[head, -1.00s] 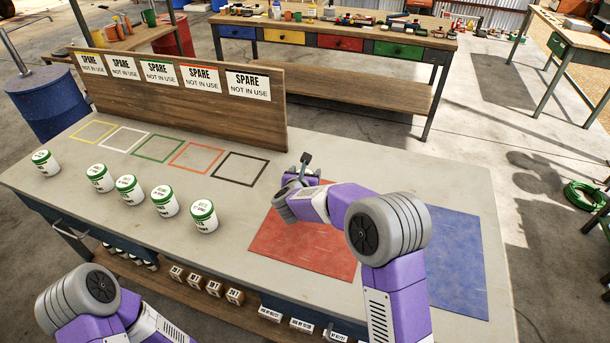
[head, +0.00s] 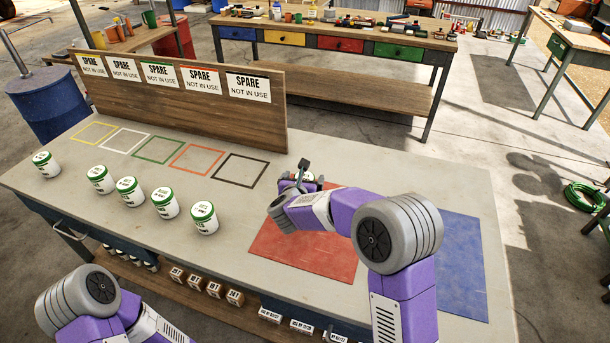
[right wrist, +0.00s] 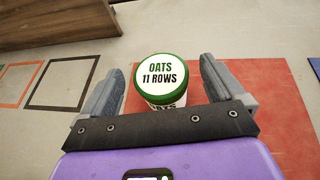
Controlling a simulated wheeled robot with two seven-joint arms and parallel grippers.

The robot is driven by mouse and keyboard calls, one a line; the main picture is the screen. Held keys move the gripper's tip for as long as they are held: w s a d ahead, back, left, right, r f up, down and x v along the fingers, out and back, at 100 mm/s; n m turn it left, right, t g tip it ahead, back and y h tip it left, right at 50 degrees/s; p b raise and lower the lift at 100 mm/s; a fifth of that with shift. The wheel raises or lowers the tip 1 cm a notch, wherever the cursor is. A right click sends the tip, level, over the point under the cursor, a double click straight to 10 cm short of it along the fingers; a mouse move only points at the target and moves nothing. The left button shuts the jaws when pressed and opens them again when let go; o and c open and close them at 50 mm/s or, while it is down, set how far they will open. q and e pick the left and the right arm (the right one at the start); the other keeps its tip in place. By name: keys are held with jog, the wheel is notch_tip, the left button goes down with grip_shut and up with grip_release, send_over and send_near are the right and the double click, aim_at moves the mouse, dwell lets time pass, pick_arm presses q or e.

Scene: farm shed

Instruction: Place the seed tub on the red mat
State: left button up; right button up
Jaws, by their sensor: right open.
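A white tub with a green lid marked OATS 11 ROWS (right wrist: 160,78) is between the two fingers of my right gripper (head: 304,176). The fingers are open, one on each side of the tub, with a gap showing at the left. The red mat (head: 300,252) lies flat on the bench, and the tub is over its far left part. The tub's base is hidden by the gripper's palm in the right wrist view, so I cannot see its contact with the mat. My left arm shows at lower left in the head view; its gripper is out of view.
Several similar tubs (head: 130,191) stand in a row on the bench at left. Coloured outlined squares (head: 196,158) lie before a wooden board (head: 190,105) with SPARE signs. A blue mat (head: 458,262) lies right of the red mat, partly behind my right arm.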

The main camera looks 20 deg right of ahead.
jog(key=v, duration=0.8)
jog(key=shift+s+p, duration=0.25)
jog(key=shift+p, duration=0.1)
jog(key=shift+r, duration=0.15)
